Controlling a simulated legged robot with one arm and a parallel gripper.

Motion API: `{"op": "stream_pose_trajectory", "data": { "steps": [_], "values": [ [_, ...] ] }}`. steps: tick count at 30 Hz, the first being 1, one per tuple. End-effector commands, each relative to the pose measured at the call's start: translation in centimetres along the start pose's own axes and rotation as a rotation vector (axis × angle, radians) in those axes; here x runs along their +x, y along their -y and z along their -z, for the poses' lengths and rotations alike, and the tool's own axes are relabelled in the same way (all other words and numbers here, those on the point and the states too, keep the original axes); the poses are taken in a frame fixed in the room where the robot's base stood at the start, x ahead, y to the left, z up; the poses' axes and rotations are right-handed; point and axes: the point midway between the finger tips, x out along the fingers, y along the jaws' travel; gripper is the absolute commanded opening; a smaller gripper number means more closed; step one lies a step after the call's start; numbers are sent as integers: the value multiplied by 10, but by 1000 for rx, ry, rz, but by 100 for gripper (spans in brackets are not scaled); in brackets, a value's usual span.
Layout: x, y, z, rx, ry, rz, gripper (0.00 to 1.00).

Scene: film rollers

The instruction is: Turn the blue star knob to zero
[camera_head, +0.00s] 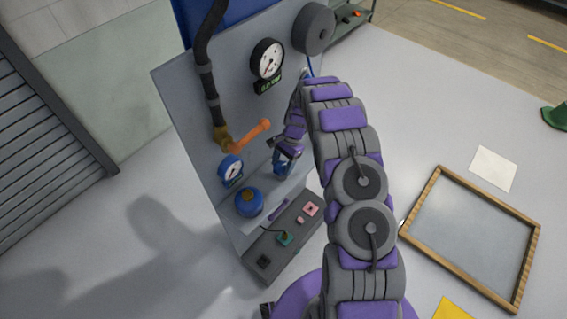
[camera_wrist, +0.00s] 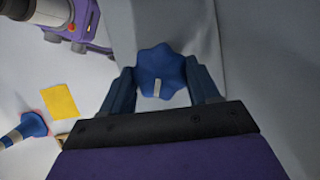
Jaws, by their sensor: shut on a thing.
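The blue star knob (camera_wrist: 163,68) shows in the wrist view between the two fingers of my gripper (camera_wrist: 161,82). It has a lobed outline and a pale mark on its near side, pointing down in the picture. My gripper is shut on the knob, one finger at each side. In the head view my gripper (camera_head: 286,160) is at the front of the grey upright panel (camera_head: 184,98), and the knob is mostly hidden by the fingers. No zero mark is readable around the knob.
The panel carries a black gauge (camera_head: 267,59), a blue gauge (camera_head: 231,170), an orange lever (camera_head: 252,134) and a round blue part (camera_head: 249,203). A grey control box (camera_head: 262,263) stands below. A wood-framed tray (camera_head: 470,239) lies on the floor at right.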

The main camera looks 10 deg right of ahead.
Motion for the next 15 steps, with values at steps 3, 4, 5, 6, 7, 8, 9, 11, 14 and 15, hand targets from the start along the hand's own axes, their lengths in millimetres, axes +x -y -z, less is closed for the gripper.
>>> {"op": "stream_pose_trajectory", "data": {
  "steps": [3,4,5,6,7,8,9,11,14,15],
  "values": [
    [-2,5,-1,-96,-2,-32,30],
    [-2,4,-1,-119,-3,-41,30],
    [-1,4,-1,-140,-3,-49,30],
    [-1,5,-1,-166,-3,-60,30],
    [-1,4,-1,-186,-3,-69,30],
    [-1,4,-1,-204,-3,-77,30],
    [-1,4,-1,-228,-2,-87,30],
    [-1,5,-1,-259,-1,-100,30],
    [-1,5,-1,-302,-2,-117,30],
    [-1,5,-1,-316,-2,-122,30]
  ]
}}
